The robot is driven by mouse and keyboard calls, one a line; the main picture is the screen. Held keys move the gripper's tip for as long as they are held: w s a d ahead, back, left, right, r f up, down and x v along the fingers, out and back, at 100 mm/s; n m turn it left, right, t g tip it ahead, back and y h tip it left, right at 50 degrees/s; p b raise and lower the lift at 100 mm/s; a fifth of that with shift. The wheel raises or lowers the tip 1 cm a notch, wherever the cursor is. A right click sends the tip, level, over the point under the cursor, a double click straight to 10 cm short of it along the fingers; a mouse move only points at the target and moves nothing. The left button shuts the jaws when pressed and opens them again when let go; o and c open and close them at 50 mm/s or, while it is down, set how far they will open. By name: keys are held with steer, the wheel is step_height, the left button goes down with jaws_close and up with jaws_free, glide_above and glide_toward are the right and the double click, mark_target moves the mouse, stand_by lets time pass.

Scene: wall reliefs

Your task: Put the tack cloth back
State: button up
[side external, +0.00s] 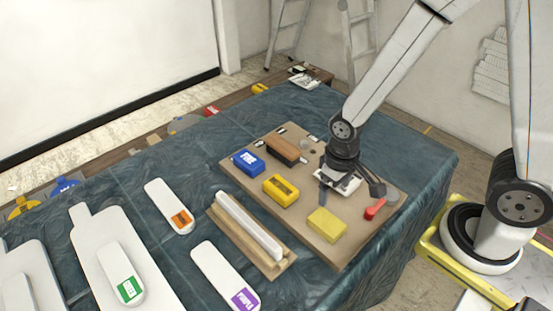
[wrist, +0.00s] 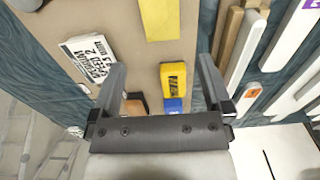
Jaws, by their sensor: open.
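A pale yellow flat pad (side external: 327,224), which looks like the tack cloth, lies on the front part of the brown board (side external: 335,254). Its plain yellow face also shows at the top of the wrist view (wrist: 160,18). My gripper (side external: 350,194) is open and points down over the board, behind the pad in the side view. In the wrist view, nothing is between its fingers (wrist: 162,64), and the pad is beyond the fingertips. A white block with black print (wrist: 90,58) is beside the left finger and partly hidden behind my gripper in the side view.
The board also holds a yellow block (side external: 281,190), a blue block (side external: 248,163), a brown-topped block (side external: 286,150) and a red-handled tool (side external: 375,209). A wooden holder with a white bar (side external: 249,225) stands left of the board. White paddles with coloured labels (side external: 226,276) lie farther left.

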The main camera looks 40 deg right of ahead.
stand_by(0.4)
steer(key=d+r+t, duration=0.2)
steer(key=d+r, duration=0.2)
steer(key=r, duration=0.3)
steer(key=shift+w+d+t, duration=0.3)
steer(key=shift+d, duration=0.05)
stand_by(1.0)
